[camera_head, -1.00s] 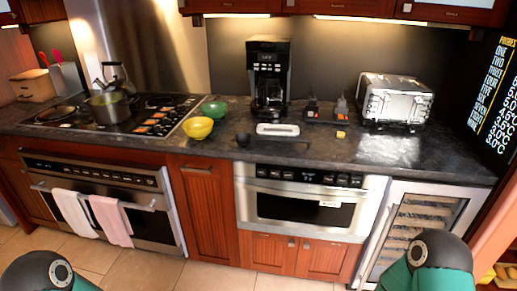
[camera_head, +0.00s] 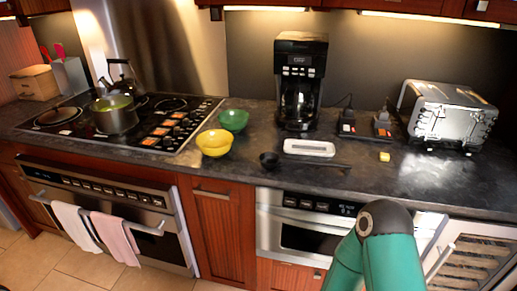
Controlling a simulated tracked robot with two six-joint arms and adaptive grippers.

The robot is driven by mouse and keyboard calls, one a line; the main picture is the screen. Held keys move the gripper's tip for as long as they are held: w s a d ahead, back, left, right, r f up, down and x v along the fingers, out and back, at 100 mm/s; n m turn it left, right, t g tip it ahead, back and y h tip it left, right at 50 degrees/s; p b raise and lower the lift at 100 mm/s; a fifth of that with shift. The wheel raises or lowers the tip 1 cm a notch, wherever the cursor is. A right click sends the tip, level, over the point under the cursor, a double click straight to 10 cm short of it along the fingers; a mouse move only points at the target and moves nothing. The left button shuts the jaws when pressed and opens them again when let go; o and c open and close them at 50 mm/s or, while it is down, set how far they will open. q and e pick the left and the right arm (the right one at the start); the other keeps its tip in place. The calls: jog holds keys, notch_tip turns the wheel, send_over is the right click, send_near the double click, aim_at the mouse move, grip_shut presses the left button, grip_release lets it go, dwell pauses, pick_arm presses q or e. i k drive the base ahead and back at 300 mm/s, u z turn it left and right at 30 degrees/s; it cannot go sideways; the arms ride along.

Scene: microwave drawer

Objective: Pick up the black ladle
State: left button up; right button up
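The black ladle (camera_head: 269,160) lies on the dark countertop (camera_head: 425,180). Its round bowl is at the left, and its thin dark handle runs right along the counter, hard to make out against the stone. It lies in front of a white rectangular dish (camera_head: 309,148) and right of a yellow bowl. One of my green arm links with a black joint shows at the bottom right, in front of the microwave drawer. Neither of my grippers shows in the head view, so I cannot see whether they are open.
A yellow bowl (camera_head: 214,143) and a green bowl (camera_head: 233,120) stand left of the ladle. A coffee maker (camera_head: 299,85) stands behind the dish. A toaster (camera_head: 449,112) and a small yellow block (camera_head: 384,157) are to the right. The microwave drawer (camera_head: 285,232) is below the counter.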

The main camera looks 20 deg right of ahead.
aim_at(267, 159)
jog(key=z, duration=0.05)
jog(key=i, duration=0.9)
jog(key=z, duration=0.55)
